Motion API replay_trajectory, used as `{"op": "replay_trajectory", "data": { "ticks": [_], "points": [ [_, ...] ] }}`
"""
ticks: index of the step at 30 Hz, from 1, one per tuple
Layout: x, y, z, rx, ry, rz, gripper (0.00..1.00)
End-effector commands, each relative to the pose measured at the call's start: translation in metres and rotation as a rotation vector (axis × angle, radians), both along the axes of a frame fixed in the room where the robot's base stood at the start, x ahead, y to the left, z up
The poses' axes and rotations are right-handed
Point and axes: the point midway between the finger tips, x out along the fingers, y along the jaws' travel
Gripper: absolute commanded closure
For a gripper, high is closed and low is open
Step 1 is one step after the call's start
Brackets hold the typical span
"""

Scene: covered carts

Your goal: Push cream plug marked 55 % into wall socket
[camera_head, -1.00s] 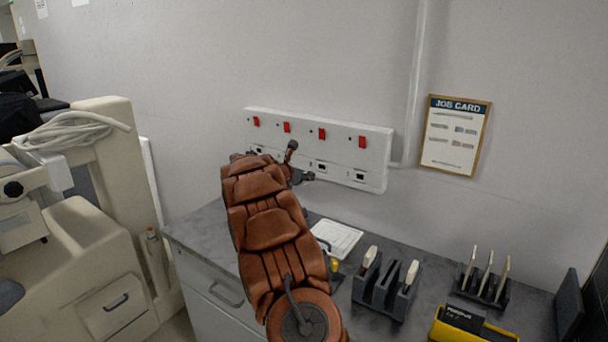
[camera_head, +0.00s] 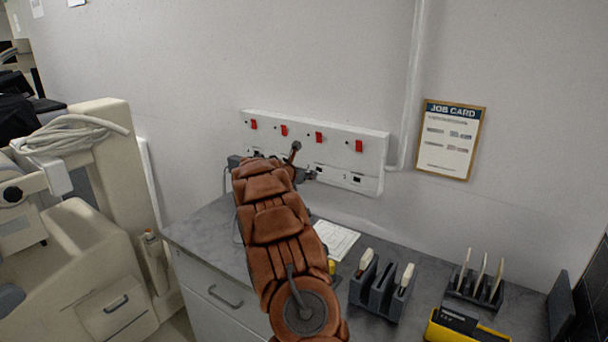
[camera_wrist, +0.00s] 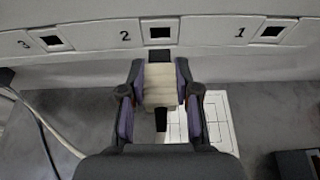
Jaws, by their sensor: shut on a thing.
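In the wrist view my gripper (camera_wrist: 160,100) is shut on a cream plug (camera_wrist: 160,84), with purple-grey pads on both sides of it. A dark tip (camera_wrist: 160,56) sticks out from the plug toward the wall, below and in line with socket 2 (camera_wrist: 160,32). The socket opening shows dark and clear of the tip. No marking on the plug is readable. In the head view the white socket panel (camera_head: 372,145) has several red switches, and my brown arm hides the plug and most of my gripper.
Sockets 3 (camera_wrist: 52,40) and 1 (camera_wrist: 272,31) flank socket 2. A printed sheet (camera_head: 334,240) lies on the grey counter below. Dark racks (camera_head: 382,288) with pale pieces, a yellow-black item (camera_head: 464,328) and a job card (camera_head: 450,140) are to the right. Cables run at left in the wrist view.

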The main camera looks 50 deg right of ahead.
Motion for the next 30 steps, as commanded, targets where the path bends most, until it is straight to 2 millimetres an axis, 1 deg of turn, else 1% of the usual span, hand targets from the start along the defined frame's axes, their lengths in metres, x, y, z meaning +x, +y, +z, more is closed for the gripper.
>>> {"op": "replay_trajectory", "data": {
  "ticks": [1,3,9,30],
  "points": [
    [0.000,-0.005,0.003,0.000,-0.001,-0.001,1.00],
    [0.000,-0.010,0.002,0.001,0.000,-0.001,1.00],
    [0.000,-0.019,-0.001,0.002,0.002,-0.001,1.00],
    [0.000,-0.020,0.000,0.001,0.001,-0.002,1.00]
  ]
}}
